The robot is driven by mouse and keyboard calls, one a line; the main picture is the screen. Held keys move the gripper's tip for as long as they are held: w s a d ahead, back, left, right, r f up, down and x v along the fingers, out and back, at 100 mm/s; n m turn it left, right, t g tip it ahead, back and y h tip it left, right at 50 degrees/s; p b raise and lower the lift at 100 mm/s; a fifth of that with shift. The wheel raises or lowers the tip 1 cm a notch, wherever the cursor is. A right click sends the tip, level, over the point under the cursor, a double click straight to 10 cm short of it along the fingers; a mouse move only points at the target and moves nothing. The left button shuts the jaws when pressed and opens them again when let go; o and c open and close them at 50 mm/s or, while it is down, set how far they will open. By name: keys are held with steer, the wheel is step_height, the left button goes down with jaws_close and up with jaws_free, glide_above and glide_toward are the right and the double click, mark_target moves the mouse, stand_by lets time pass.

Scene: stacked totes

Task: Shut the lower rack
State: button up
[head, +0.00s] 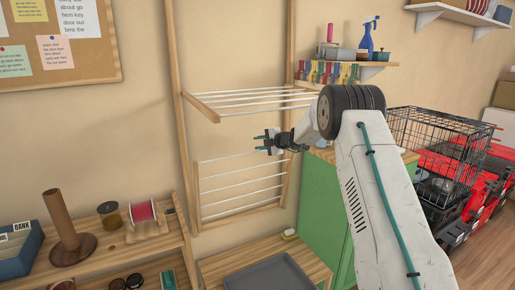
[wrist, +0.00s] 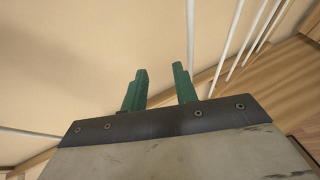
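A wooden wall frame carries two racks with white rods. The lower rack (head: 197,196) stands steep, close to the wall; I cannot tell whether it lies fully flat. The upper rack (head: 203,108) sticks out from the wall. My gripper (head: 262,144) is in front of the frame, below the upper rack and near the top of the lower rack, with its fingers pointing left. In the wrist view its green fingers (wrist: 160,82) are apart with nothing between them. White rods (wrist: 228,50) and a wooden bar show there beside the fingers; I cannot tell which rack they belong to.
A green cabinet (head: 323,205) stands right of the frame, partly behind my arm. A low wooden bench (head: 222,262) with a grey tray (head: 268,276) is below the racks. A wooden shelf unit (head: 167,240) with spools is at left. A wire crate (head: 432,135) stands at right.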

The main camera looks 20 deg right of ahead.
steer(key=shift+s+d+r, duration=0.3)
steer(key=shift+s+r, duration=0.05)
steer(key=shift+r, duration=0.3)
steer(key=shift+s+d+r, duration=0.3)
steer(key=shift+d+r, duration=0.05)
steer(key=shift+r, duration=0.3)
steer(key=shift+s+d+r, duration=0.3)
steer(key=shift+s+r, duration=0.05)
steer(key=shift+r, duration=0.3)
